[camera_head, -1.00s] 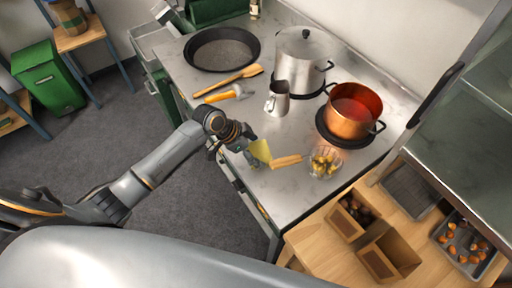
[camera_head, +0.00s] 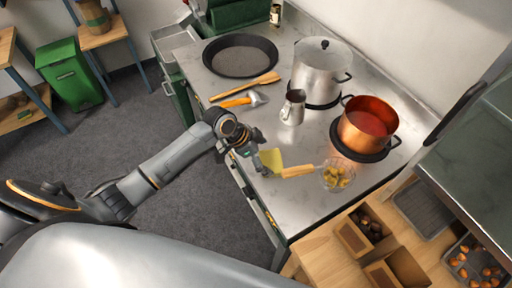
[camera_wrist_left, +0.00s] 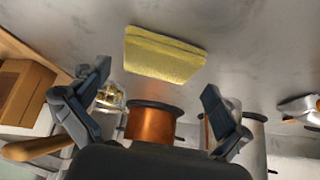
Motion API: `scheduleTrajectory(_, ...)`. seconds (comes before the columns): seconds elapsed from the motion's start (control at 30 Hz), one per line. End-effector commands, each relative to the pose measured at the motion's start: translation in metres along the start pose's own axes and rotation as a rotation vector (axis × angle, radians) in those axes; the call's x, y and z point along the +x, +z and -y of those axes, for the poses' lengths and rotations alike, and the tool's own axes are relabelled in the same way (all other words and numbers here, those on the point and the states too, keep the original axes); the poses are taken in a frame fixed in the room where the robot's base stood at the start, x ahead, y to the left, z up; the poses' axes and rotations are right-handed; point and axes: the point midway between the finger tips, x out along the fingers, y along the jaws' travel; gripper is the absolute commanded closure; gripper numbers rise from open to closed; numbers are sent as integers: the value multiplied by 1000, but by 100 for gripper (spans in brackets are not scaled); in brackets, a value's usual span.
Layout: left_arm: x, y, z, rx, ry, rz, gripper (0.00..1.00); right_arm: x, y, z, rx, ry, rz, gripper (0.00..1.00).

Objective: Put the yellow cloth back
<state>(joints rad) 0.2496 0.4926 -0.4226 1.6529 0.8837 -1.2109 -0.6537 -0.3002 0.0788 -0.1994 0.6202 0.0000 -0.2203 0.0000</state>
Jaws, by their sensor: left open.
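The folded yellow cloth (camera_head: 273,157) lies on the steel counter near its front edge, left of the wooden handle. In the left wrist view the cloth (camera_wrist_left: 165,55) shows whole, just beyond the fingertips, with no finger closed on it. My left gripper (camera_head: 261,162) is beside the cloth at the counter's front edge. In the wrist view the left gripper (camera_wrist_left: 155,80) is open and empty, its two fingers wide apart. My right gripper is in neither view.
A glass bowl (camera_head: 338,177) with yellowish pieces stands close right, next to a wooden-handled tool (camera_head: 299,171). Bare counter (camera_head: 270,130) lies behind the cloth.

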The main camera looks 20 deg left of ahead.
Motion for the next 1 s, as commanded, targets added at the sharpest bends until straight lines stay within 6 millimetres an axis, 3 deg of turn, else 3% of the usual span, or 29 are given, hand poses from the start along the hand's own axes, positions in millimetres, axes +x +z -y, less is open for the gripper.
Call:
scheduleTrajectory(0.3,-67,1,1,4,-3,1,0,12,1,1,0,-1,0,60)
scheduleTrajectory(0.5,-95,1,0,1,-1,0,0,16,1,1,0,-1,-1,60)
scheduleTrajectory(1.0,-104,0,0,0,1,-1,0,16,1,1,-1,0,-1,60)
